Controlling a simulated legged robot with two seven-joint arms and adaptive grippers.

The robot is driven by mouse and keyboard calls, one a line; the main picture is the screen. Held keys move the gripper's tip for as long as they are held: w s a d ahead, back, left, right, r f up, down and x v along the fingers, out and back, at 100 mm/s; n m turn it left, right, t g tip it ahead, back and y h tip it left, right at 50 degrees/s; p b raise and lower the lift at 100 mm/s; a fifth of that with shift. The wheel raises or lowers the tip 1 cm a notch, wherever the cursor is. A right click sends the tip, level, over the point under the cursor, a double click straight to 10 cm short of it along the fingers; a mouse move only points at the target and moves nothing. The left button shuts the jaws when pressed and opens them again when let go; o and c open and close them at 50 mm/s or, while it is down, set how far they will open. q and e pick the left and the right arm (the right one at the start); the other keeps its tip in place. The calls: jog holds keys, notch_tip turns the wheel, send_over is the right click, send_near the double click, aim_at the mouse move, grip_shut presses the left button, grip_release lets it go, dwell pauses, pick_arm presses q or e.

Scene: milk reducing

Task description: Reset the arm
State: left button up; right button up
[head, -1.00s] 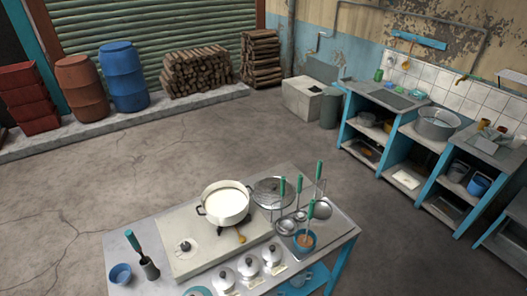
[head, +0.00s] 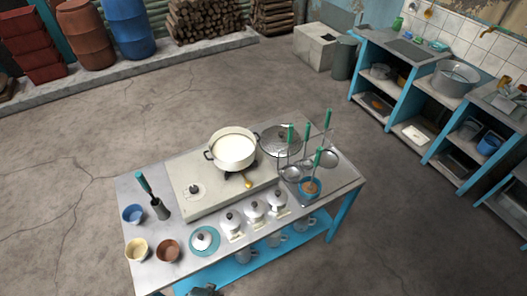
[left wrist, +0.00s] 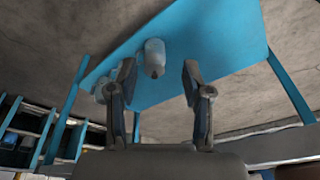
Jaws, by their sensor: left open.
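My left gripper (left wrist: 158,78) shows in the left wrist view with its two dark fingers spread apart and nothing between them. Beyond the fingers is the blue lower shelf (left wrist: 215,50) of the table, with a pale translucent vessel (left wrist: 154,52) on it. In the head view a small dark part, likely of my own arm, shows at the bottom edge, in front of the table. I cannot tell which arm it belongs to. My right gripper is not clearly seen.
The metal table (head: 150,205) holds a white pot (head: 234,151) of milk on a stove, a wire rack with green-handled ladles, lidded white jars (head: 255,210), and bowls (head: 168,250). Blue-framed counters (head: 415,95) stand at the right. The concrete floor (head: 80,190) at left is clear.

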pick_arm(q)
jog(key=s+a+f+g, duration=0.1)
jog(key=s+f, duration=0.2)
jog(key=f, duration=0.5)
jog(key=s+f, duration=0.4)
jog(key=f, duration=0.5)
jog(key=s+a+f+b, duration=0.1)
jog(key=s+a+f, duration=0.1)
jog(key=s+f, duration=0.8)
jog(key=shift+s+a+f+g+b, duration=0.3)
jog(key=shift+s+a+g+b, duration=0.1)
jog(key=shift+s, duration=1.4)
pick_arm(e)
jog(key=shift+d+f, duration=0.2)
jog(key=shift+f, duration=0.3)
jog(key=shift+d+f, duration=0.2)
jog(key=shift+f, duration=0.3)
pick_arm(q)
jog(key=shift+a, duration=0.1)
pick_arm(e)
jog(key=shift+a, duration=0.2)
jog(key=shift+a, duration=0.1)
jog(key=shift+a, duration=0.25)
